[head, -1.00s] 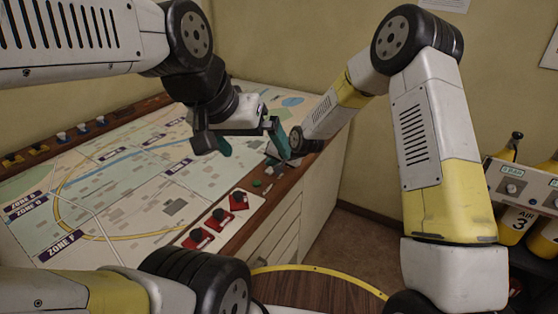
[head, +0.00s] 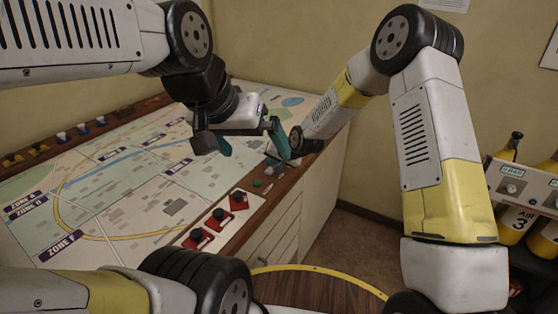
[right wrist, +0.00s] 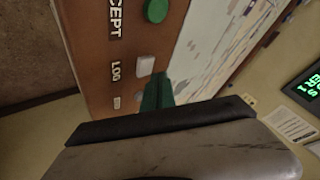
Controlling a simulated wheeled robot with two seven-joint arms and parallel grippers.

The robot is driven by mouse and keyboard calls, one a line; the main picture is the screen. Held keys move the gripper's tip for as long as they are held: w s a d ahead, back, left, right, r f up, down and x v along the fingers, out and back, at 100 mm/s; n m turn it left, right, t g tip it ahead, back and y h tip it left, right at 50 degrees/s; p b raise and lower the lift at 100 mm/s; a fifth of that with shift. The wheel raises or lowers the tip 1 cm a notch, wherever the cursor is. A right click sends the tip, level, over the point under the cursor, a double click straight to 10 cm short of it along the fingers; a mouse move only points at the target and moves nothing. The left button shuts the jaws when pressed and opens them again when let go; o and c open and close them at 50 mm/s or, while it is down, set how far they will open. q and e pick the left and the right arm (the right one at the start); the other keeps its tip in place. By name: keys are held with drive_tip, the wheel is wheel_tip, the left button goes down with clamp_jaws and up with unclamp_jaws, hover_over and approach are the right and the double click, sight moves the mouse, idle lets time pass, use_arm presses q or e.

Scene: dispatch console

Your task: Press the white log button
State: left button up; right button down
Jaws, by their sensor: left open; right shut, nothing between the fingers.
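The white log button (right wrist: 145,66) sits on the brown console edge beside the word LOG in the right wrist view. My right gripper (right wrist: 158,92) is shut and empty. Its teal fingertips are close beside the button, overlapping its lower right edge in the picture; I cannot tell if they touch it. In the head view my right gripper (head: 287,157) is over the far right end of the console's wooden edge, and the button is too small to make out clearly. My left gripper (head: 250,145) is open and empty above the map, close to the right gripper.
A round green button (right wrist: 156,10) is next to the log button, and a grey one (right wrist: 137,101) is on its other side. Red blocks with black knobs (head: 219,217) line the wooden edge. A map panel (head: 130,200) covers the console top. Yellow cylinders (head: 515,220) stand at right.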

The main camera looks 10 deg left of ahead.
sight(272, 171)
drive_tip(key=shift+f, duration=0.1)
idle(0.7)
drive_tip(key=shift+f, duration=0.3)
drive_tip(key=shift+f, duration=0.4)
idle(0.6)
idle(0.3)
drive_tip(key=shift+r, duration=0.8)
drive_tip(key=shift+r, duration=2.5)
